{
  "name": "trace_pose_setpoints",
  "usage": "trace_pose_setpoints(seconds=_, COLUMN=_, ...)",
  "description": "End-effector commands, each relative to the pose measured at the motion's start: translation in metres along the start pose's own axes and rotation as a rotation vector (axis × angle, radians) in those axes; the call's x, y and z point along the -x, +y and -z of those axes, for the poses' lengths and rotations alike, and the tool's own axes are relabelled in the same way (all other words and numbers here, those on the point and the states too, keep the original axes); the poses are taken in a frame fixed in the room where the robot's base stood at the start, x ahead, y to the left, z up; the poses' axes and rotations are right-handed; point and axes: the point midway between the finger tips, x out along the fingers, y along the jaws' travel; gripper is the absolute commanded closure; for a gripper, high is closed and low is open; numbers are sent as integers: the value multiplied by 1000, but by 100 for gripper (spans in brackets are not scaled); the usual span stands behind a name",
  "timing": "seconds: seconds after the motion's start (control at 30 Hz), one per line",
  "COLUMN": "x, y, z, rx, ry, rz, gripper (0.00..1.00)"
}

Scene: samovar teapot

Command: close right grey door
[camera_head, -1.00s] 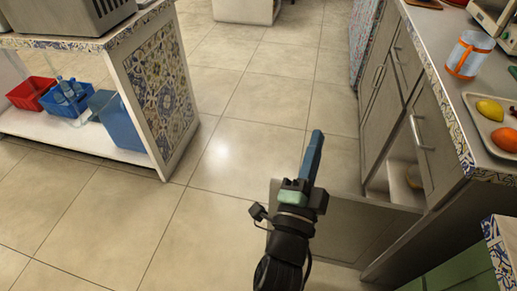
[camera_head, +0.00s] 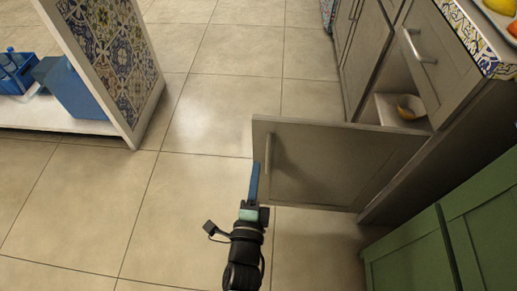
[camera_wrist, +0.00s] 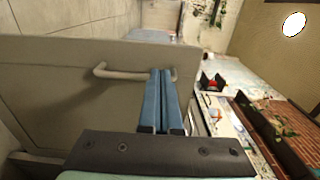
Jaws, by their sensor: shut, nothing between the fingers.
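The right grey door (camera_head: 345,170) of the counter cabinet stands wide open, jutting out over the floor. Its bar handle (camera_head: 270,155) is near its free edge. My gripper (camera_head: 254,180) is beside that free edge in the head view, fingers shut and empty. In the wrist view the blue fingers (camera_wrist: 160,85) overlap the right end of the handle (camera_wrist: 120,73), with the door (camera_wrist: 60,90) behind. I cannot tell whether the fingers touch the door or handle.
The open cabinet holds a yellow and white bowl (camera_head: 408,107). A grey drawer (camera_head: 445,60) is above the opening. Green cabinet doors (camera_head: 430,250) stand at the lower right. A tiled shelf unit (camera_head: 115,55) stands left, with clear floor between.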

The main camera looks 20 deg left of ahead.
Motion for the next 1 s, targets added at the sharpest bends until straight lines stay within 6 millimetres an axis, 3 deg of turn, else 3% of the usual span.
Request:
trace_pose_setpoints(seconds=0.2, x=-44, y=1, z=1, rx=1, ry=2, rz=3, gripper=100)
trace_pose_setpoints(seconds=0.4, x=-67, y=1, z=0, rx=2, ry=1, rz=1, gripper=100)
trace_pose_setpoints(seconds=1.0, x=-75, y=0, z=0, rx=1, ry=1, rz=0, gripper=100)
